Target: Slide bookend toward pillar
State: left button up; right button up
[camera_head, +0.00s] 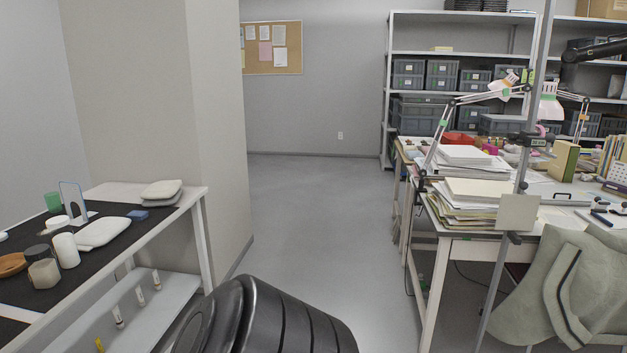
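A thin upright plate with a pale blue edge and an arched opening (73,203), which looks like the bookend, stands on the dark top of the left table (195,192). A white cushion-like pad (104,233) lies just right of it, and a green cup (53,202) stands behind it to the left. The beige pillar (215,120) rises behind the table's right end, apart from the bookend. Neither of my grippers shows in the head view.
A small blue block (138,214) and stacked pale pads (161,190) lie between the bookend and the table's right end. White cylinders (66,250) and a wooden dish (12,264) stand in front. Open floor (320,220) separates this table from a cluttered desk (440,243).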

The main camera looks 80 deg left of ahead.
aim_at(71, 191)
jog(key=u, duration=3.3)
jog(key=k, duration=0.85)
jog(key=z, duration=2.05)
jog(key=i, duration=0.2)
jog(key=u, duration=1.2)
jog(key=i, duration=2.55)
jog(key=u, duration=1.65)
jog(key=i, duration=1.4)
jog(key=u, duration=1.65)
jog(key=i, duration=0.25)
jog(key=u, duration=0.1)
